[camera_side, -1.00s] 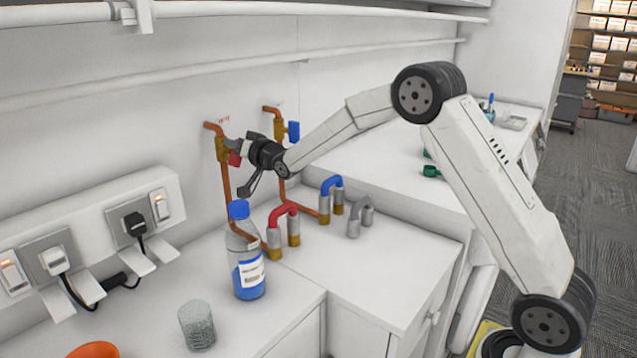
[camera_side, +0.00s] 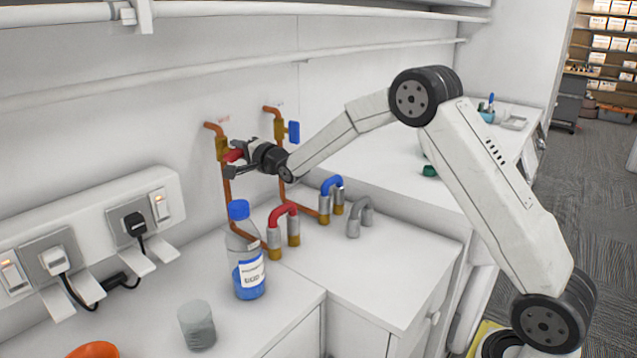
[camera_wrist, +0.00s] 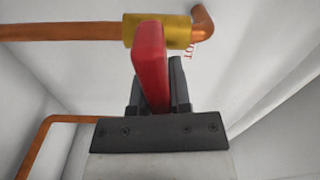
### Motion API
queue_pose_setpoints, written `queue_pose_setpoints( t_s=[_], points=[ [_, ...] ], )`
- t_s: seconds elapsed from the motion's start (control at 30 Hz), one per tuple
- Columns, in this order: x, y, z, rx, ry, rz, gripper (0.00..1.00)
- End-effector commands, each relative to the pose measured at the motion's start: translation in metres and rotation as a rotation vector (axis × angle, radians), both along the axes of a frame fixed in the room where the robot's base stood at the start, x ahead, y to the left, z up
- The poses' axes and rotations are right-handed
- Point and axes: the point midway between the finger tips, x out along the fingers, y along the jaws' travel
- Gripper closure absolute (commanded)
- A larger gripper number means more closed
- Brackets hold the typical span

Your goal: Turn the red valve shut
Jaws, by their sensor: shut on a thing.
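The red valve handle (camera_side: 233,155) sits on a brass body (camera_side: 221,147) on the left copper pipe at the wall. It lies crosswise to the pipe. In the wrist view the red handle (camera_wrist: 151,62) stands between the dark jaws, and the brass body (camera_wrist: 170,31) shows behind it. My gripper (camera_side: 238,160) is shut on the handle, and it also shows in the wrist view (camera_wrist: 155,95). The jaws hide the handle's near end.
A blue valve handle (camera_side: 294,132) is on the right pipe. Below stand a blue-capped bottle (camera_side: 247,262), a red-topped tap (camera_side: 283,212), a blue-topped tap (camera_side: 332,184) and a grey cup (camera_side: 197,326). Wall sockets (camera_side: 50,259) are at left.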

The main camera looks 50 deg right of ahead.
Motion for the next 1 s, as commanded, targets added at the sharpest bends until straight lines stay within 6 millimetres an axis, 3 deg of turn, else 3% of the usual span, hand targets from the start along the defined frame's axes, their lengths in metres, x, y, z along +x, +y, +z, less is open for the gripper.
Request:
queue_pose_setpoints(
  t_s=[0.3, 0.83, 0.87, 0.9, 0.93, 1.0],
  points=[
    [-0.0001, -0.0008, -0.0029, 0.155, 0.000, -0.001, 1.00],
    [-0.0001, -0.0008, -0.0035, 0.186, 0.000, -0.002, 1.00],
    [-0.0001, -0.0008, -0.0035, 0.185, 0.000, -0.002, 0.67],
    [-0.0001, -0.0008, -0.0035, 0.185, 0.000, -0.002, 0.54],
    [-0.0001, -0.0008, -0.0035, 0.185, 0.000, -0.002, 0.45],
    [-0.0001, -0.0007, -0.0035, 0.184, 0.000, -0.001, 0.41]
  ],
)
